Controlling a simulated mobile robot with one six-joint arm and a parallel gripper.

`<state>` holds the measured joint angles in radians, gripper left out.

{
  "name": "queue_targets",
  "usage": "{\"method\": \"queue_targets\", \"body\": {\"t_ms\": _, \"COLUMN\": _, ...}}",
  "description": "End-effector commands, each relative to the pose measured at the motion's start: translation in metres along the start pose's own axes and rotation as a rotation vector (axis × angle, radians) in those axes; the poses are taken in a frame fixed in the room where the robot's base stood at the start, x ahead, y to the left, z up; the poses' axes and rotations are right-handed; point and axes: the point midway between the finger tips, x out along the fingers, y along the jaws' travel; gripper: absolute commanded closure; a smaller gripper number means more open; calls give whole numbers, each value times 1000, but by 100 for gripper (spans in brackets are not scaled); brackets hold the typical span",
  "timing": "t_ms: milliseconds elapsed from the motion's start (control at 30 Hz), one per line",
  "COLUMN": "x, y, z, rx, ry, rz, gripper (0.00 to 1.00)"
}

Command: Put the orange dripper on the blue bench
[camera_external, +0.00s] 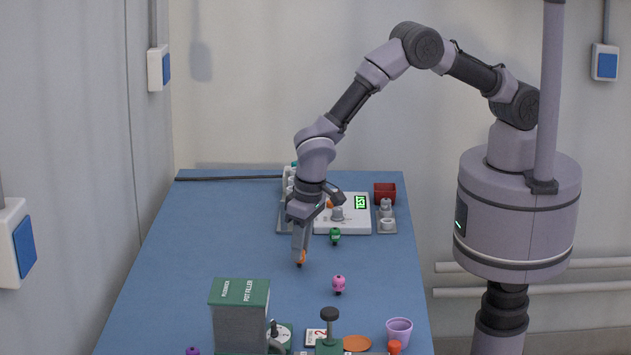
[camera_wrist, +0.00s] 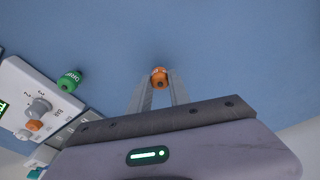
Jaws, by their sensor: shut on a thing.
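The orange dripper (camera_external: 301,258) is between the fingertips of my gripper (camera_external: 300,250), low over the open middle of the blue bench (camera_external: 200,240). In the wrist view the orange dripper (camera_wrist: 159,77) sits at the ends of both fingers of my gripper (camera_wrist: 159,84), with the blue bench (camera_wrist: 190,35) behind it. My gripper is shut on it. I cannot tell whether the dripper's lower end touches the bench.
A green dripper (camera_external: 335,236) and a pink one (camera_external: 338,284) stand to the right. A white device (camera_external: 350,225) with a green display is behind. A grey-green pot filler box (camera_external: 240,315), a purple cup (camera_external: 399,331) and an orange saucer (camera_external: 357,343) are in front.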

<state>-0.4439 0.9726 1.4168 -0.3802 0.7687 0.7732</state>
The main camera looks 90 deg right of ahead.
Motion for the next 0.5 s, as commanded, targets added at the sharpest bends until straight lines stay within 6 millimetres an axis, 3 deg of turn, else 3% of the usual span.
{"method": "queue_targets", "body": {"t_ms": 333, "x": 5, "y": 0, "z": 1, "rx": 1, "ry": 1, "rz": -1, "gripper": 100}}
{"method": "queue_targets", "body": {"t_ms": 367, "x": 4, "y": 0, "z": 0, "rx": 1, "ry": 1, "rz": -1, "gripper": 71}}
{"method": "queue_targets", "body": {"t_ms": 433, "x": 4, "y": 0, "z": 0, "rx": 1, "ry": 1, "rz": -1, "gripper": 57}}
{"method": "queue_targets", "body": {"t_ms": 500, "x": 3, "y": 0, "z": 0, "rx": 1, "ry": 1, "rz": -1, "gripper": 55}}
